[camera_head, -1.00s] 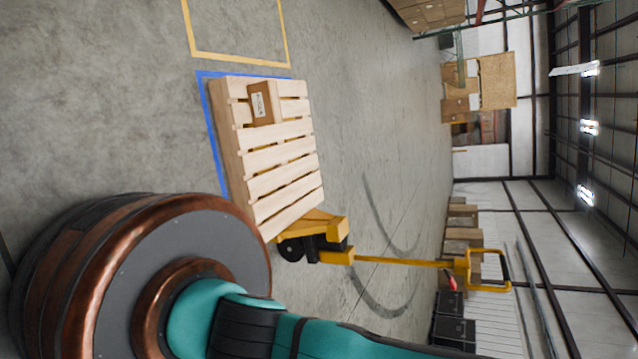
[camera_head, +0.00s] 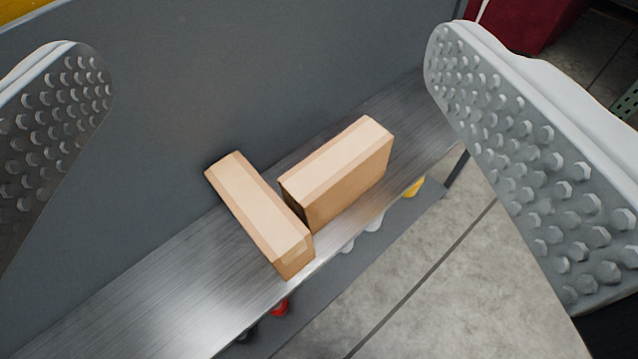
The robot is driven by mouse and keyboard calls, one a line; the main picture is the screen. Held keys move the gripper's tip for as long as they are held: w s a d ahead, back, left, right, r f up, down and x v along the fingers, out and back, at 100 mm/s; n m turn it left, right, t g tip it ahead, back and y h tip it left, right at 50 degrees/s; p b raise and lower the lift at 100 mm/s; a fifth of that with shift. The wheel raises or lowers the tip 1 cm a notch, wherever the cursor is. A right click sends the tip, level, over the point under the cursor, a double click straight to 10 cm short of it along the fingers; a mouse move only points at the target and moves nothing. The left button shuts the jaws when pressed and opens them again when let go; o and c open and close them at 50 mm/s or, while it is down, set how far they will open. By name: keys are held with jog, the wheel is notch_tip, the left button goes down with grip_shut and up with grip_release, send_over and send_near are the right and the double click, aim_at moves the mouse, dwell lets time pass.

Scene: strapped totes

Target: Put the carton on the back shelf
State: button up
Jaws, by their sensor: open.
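Two brown cartons stand on a brushed metal shelf (camera_head: 150,310). The left carton (camera_head: 255,210) is long and narrow, its far end by the grey panel and its near end at the shelf's front edge. The right carton (camera_head: 340,175) is set at an angle to it, very close to or touching its side. I cannot tell which is the task's carton. My gripper (camera_head: 268,60) is open, its studded fingers wide apart at the left and right of the view. Nothing is between the fingers, and both cartons lie beyond them.
A grey upright panel (camera_head: 150,120) runs behind the shelf. Below the shelf is a lower grey level with red, white and yellow items partly hidden. Bare concrete floor (camera_head: 420,290) lies at the lower right. A dark red object (camera_head: 535,20) stands at the top right.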

jog(key=shift+s+a+r+n+t, duration=0.1)
jog(key=shift+s+r+n+t, duration=0.25)
jog(key=shift+s, duration=0.5)
jog(key=shift+s+a+r+n+t, duration=0.15)
jog(key=shift+s+r+t, duration=0.3)
jog(key=shift+s, duration=0.35)
jog(key=shift+d, duration=0.1)
jog(key=shift+c, duration=0.3)
